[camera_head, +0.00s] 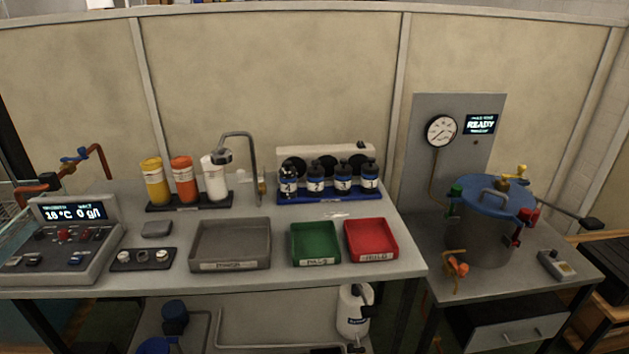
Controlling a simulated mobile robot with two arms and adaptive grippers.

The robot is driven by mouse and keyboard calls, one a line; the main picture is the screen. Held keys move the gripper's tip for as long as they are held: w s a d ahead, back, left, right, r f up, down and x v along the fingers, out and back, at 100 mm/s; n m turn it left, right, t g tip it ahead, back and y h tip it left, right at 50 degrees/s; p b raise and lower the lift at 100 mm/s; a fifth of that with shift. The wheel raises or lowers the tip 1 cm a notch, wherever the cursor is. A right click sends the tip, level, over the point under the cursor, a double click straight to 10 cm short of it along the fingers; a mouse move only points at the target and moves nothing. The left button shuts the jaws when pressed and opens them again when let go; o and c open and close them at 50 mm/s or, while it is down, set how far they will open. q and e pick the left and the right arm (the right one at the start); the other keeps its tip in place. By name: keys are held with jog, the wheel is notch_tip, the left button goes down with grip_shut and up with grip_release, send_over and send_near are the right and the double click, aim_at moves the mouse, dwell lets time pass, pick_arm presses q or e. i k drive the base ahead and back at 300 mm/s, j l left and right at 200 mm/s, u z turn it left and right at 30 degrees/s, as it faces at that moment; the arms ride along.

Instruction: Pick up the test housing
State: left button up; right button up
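A small grey block with rounded corners (157,229) lies flat on the left bench, behind a dark strip with round parts. It may be the test housing; no readable label confirms this. A grey tray (230,244), a green tray (315,242) and a red tray (371,239) stand in a row along the bench front. Their visible insides look empty. A blue-lidded metal vessel (483,231) stands on the right bench with its lid on. Neither of my grippers is in view.
The left bench (330,277) also holds a control panel (68,235), several bottles at the back and a curved tap (250,165). A dark strip (143,258) lies near the front. A grey handheld box (556,265) lies beside the vessel. A gap separates the benches.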

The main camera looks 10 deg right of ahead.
aim_at(288, 174)
jog(key=i+j, duration=0.25)
jog(key=i, duration=0.2)
jog(key=i+j, duration=0.25)
jog(key=i, duration=0.2)
